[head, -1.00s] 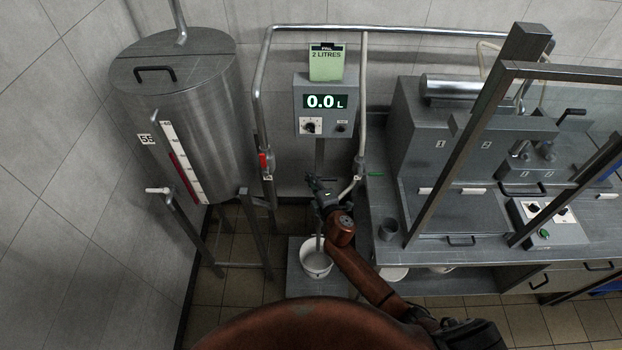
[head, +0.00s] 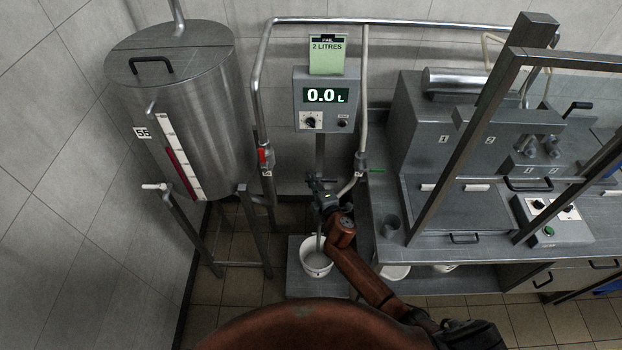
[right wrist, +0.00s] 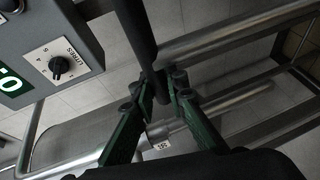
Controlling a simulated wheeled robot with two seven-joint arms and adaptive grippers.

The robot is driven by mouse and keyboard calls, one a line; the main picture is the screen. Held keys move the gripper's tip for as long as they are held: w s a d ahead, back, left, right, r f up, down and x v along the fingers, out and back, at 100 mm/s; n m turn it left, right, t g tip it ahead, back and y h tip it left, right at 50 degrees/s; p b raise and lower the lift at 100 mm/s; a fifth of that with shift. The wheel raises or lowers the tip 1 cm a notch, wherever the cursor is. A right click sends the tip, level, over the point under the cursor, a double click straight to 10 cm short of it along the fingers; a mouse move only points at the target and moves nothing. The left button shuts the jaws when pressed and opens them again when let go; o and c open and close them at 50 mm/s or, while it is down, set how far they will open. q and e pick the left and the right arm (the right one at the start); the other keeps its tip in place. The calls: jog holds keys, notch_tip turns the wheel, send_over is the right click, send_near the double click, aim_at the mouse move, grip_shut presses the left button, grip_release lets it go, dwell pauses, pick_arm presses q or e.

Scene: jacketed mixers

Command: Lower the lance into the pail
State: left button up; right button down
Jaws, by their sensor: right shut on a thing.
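The white pail (head: 316,265) stands on a low grey platform beneath the control box. The lance (head: 319,241) is a thin grey tube that hangs roughly upright over the pail's mouth. Its lower end shows against the pail's inside; I cannot tell how deep it reaches. My right gripper (head: 325,198) is above the pail, shut on the lance. In the right wrist view, the green fingers of my right gripper (right wrist: 162,90) close around the dark lance (right wrist: 138,40). My left gripper is not in view.
The control box (head: 324,104) reads 0.0 L, with a note (head: 327,58) saying 2 LITRES. A steel tank (head: 185,105) stands left, with a red-handled valve (head: 264,156) on the pipe. A grey bench (head: 385,255) with a mixer (head: 440,130) flanks the pail's right.

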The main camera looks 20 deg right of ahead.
notch_tip(320, 180, down, 14)
jog(key=b, duration=1)
jog(key=shift+r+b, duration=0.2)
jog(key=shift+b, duration=0.15)
jog(key=shift+s, duration=0.15)
jog(key=c, duration=1.9)
grip_release()
jog(key=v, duration=1.2)
